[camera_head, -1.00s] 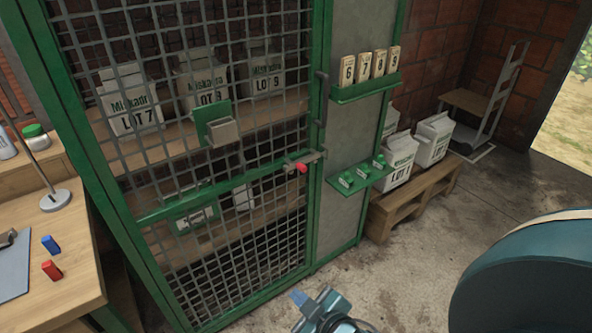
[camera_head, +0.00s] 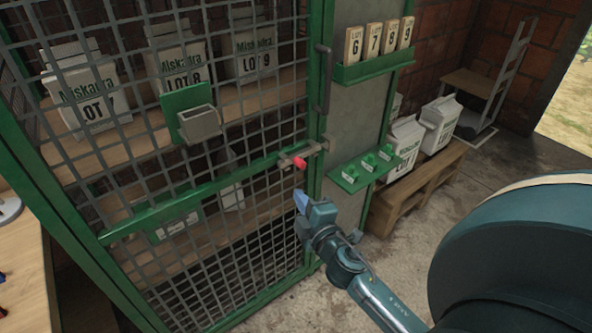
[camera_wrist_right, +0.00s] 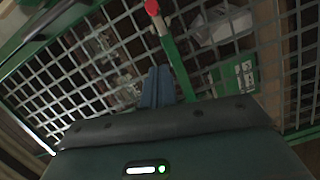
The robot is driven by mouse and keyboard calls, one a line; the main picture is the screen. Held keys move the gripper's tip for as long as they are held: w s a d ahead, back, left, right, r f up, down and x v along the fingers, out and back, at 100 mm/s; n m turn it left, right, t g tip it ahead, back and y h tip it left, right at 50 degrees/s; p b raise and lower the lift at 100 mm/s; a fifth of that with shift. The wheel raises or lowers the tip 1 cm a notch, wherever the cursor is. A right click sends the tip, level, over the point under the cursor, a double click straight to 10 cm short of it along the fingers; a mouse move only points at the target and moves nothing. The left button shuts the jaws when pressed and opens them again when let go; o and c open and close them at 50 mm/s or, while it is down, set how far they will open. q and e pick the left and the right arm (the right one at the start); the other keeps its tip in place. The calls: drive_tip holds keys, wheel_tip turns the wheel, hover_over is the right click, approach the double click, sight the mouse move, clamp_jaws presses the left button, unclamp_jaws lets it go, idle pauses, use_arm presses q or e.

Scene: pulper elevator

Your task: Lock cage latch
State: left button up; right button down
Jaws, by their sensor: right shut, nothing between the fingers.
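The cage door (camera_head: 205,190) is a green frame with grey mesh and looks closed against its post. The latch (camera_head: 304,155) is a metal bolt with a red knob (camera_head: 299,163) at the door's right edge, at the end of the green crossbar. Whether the bolt reaches into the post I cannot tell. My right gripper (camera_head: 301,200) is shut and empty, just below the red knob and apart from it. In the right wrist view the shut fingers (camera_wrist_right: 158,88) point towards the mesh, with the red knob (camera_wrist_right: 152,8) beyond them at the top. My left gripper is not in view.
A dark vertical handle (camera_head: 323,78) is above the latch. Right of it are a green shelf with numbered lot blocks (camera_head: 378,42) and a lower green shelf (camera_head: 350,178). A wooden table (camera_head: 30,270) is at left.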

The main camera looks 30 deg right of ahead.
sight(306, 153)
drive_tip(key=w+d, duration=0.1)
drive_tip(key=w, duration=0.2)
drive_tip(key=w+d+f, duration=0.1)
drive_tip(key=w+d, duration=0.1)
drive_tip(key=w, duration=0.1)
drive_tip(key=w+d, duration=0.1)
drive_tip(key=w, duration=0.3)
drive_tip(key=shift+w+d+f, duration=0.1)
drive_tip(key=shift+d+f, duration=0.1)
drive_tip(key=shift+d, duration=0.55)
drive_tip(key=shift+w+d+b, duration=0.15)
drive_tip(key=shift+d+b, duration=0.05)
drive_tip(key=shift+d, duration=1.2)
drive_tip(key=shift+w+d+b, duration=0.1)
drive_tip(key=shift+d+b, duration=0.05)
drive_tip(key=shift+d, duration=1.2)
